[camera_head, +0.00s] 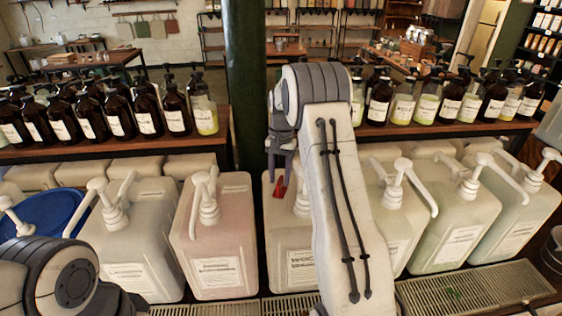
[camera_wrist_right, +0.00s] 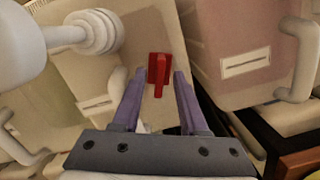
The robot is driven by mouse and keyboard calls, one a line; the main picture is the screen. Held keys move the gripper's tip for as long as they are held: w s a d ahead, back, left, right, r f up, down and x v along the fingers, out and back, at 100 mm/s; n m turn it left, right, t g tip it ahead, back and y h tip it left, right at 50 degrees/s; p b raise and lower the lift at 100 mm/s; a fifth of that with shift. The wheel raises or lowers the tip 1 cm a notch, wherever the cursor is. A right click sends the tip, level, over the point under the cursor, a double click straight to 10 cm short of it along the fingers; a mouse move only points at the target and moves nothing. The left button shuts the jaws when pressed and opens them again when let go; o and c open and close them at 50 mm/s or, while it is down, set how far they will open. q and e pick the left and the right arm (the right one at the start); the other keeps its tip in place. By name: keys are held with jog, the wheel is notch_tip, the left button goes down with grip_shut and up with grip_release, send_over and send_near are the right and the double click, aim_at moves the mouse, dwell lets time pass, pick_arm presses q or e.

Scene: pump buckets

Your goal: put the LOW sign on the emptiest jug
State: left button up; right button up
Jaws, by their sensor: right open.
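The red sign (camera_head: 281,188) is on top of the middle jug (camera_head: 285,245); its lettering is not readable. In the right wrist view the red sign (camera_wrist_right: 158,70) lies between the purple fingertips, with a gap on each side. My right gripper (camera_head: 279,168) is open, pointing down just above that jug. Other pump jugs stand in the row: a whitish one (camera_head: 140,240), a pinkish one (camera_head: 216,235), one partly behind my right arm (camera_head: 405,215), and greenish ones (camera_head: 455,222) at right. Their liquid levels are hard to tell. My left gripper is out of view.
Brown pump bottles (camera_head: 145,112) line the wooden shelf behind the jugs, with more bottles (camera_head: 450,105) at right. A dark green post (camera_head: 245,80) stands behind my right gripper. A blue tub (camera_head: 50,212) is at left. Metal drip grates (camera_head: 470,288) run in front.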

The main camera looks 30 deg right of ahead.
aim_at(280, 178)
jog(key=r, duration=0.2)
jog(key=r+b, duration=0.1)
jog(key=r, duration=0.2)
jog(key=r+b, duration=0.1)
jog(key=r, duration=0.2)
jog(key=shift+w+d, duration=0.4)
jog(key=shift+r, duration=0.55)
